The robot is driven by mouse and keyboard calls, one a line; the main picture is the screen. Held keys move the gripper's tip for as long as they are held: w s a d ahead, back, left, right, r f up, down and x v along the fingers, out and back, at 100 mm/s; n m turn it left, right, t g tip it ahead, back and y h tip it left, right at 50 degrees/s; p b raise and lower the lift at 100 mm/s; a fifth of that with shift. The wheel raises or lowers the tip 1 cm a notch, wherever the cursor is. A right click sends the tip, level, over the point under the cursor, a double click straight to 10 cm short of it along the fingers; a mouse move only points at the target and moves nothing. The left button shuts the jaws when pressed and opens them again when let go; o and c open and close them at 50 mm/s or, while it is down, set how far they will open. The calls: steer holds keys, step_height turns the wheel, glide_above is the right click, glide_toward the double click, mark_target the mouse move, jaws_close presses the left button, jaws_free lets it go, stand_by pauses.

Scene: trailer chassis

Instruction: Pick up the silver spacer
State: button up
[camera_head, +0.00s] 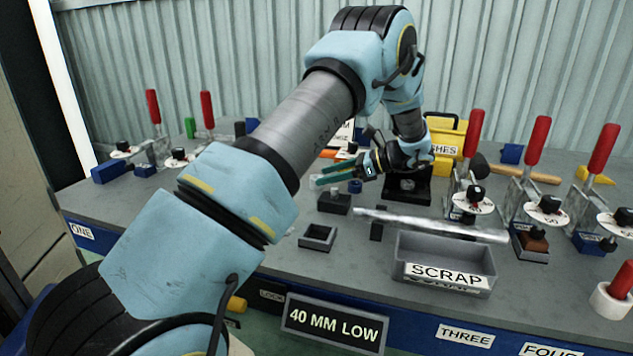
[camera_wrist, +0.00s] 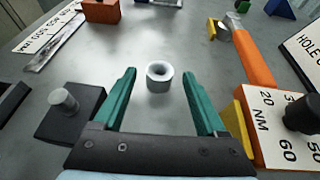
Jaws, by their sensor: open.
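The silver spacer (camera_wrist: 159,77) is a short light-grey ring with a round hole, standing upright on the grey bench in the wrist view. My gripper (camera_wrist: 159,74) is open, with one teal finger on each side of the picture's middle. The spacer appears centred between the fingertips, around their level in the picture, with a gap on both sides. Nothing is held. In the head view my gripper (camera_head: 318,179) points left above the bench. I cannot pick out the spacer clearly there.
A dark block with a grey pin (camera_wrist: 66,103) is left of the fingers. An orange-handled tool (camera_wrist: 250,58) and an orange block with a dial plate (camera_wrist: 280,120) are on the right. A grey SCRAP tray (camera_head: 445,245) and red-handled clamps (camera_head: 535,140) stand on the bench.

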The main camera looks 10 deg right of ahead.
steer(key=shift+x, duration=1.1)
steer(key=shift+c, duration=0.3)
jaws_close()
